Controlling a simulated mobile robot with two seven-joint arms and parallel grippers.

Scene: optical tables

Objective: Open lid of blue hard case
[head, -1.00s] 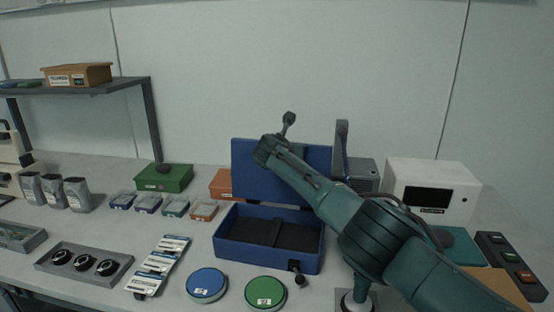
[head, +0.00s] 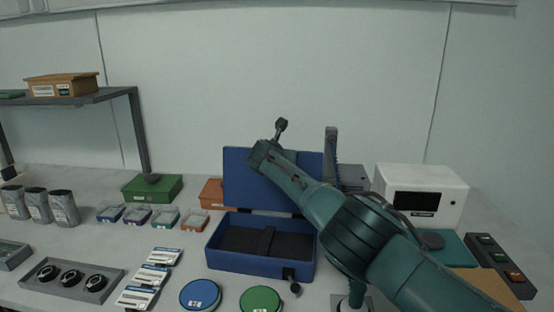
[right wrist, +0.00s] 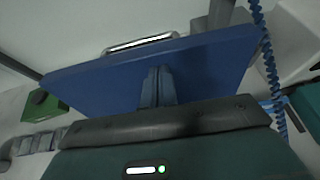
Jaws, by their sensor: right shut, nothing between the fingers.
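The blue hard case (head: 225,262) stands open on the table in the head view, with a dark lined interior and a strap or divider across its middle. Its blue lid (head: 245,182) stands about upright at the back edge. My right arm reaches across in front of the lid and hides part of it. The right gripper (right wrist: 154,72) shows in the right wrist view, fingers together and empty, in front of the lid's blue panel (right wrist: 210,68). I cannot tell whether the fingertips touch it. In the head view the fingers are hidden. My left gripper is in no view.
A green box (head: 152,188) and an orange box (head: 211,192) stand left of the lid. A blue round tin (head: 200,295) and a green one (head: 260,299) sit in front of the case. A white instrument (head: 421,197) stands at the right.

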